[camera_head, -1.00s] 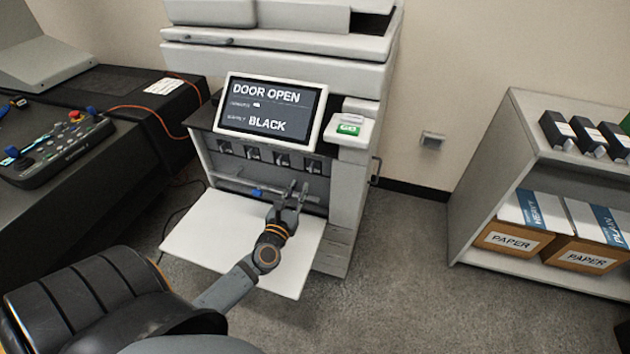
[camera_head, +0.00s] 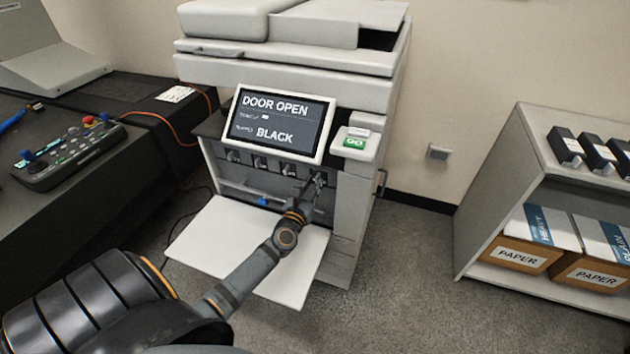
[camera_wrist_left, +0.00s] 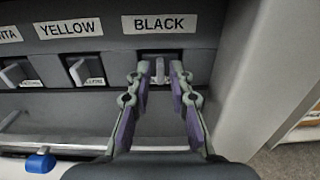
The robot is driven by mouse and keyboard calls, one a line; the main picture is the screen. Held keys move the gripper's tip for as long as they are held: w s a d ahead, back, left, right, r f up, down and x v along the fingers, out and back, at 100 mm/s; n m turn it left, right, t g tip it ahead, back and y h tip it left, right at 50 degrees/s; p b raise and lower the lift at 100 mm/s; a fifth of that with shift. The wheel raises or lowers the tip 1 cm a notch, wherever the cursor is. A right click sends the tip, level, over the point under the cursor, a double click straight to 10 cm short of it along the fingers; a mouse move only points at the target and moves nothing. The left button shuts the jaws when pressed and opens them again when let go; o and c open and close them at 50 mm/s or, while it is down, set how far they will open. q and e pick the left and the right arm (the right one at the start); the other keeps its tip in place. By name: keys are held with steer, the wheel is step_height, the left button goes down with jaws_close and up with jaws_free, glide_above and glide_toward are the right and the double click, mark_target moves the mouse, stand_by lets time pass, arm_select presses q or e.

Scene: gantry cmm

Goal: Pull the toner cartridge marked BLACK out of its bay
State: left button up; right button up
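In the left wrist view the BLACK label (camera_wrist_left: 165,23) sits above the rightmost bay. The black toner cartridge's light grip tab (camera_wrist_left: 160,70) shows below it, in the bay. My left gripper (camera_wrist_left: 160,73) is open, with one finger on each side of the tab; I cannot tell whether they touch it. In the head view my left gripper (camera_head: 317,182) is at the right end of the cartridge row and hides most of that cartridge. The YELLOW cartridge's tab (camera_wrist_left: 86,70) is to the left. My right gripper is not in view.
The printer's white front door (camera_head: 215,235) is folded down below my left arm. A blue knob (camera_wrist_left: 40,162) sits on a bar below the bays. The printer's side wall (camera_wrist_left: 238,85) is close on the right. The screen (camera_head: 277,122) reads DOOR OPEN and BLACK.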

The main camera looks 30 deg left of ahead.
arm_select(q)
steer(key=shift+x, duration=1.4)
steer(key=shift+c, duration=0.3)
jaws_close()
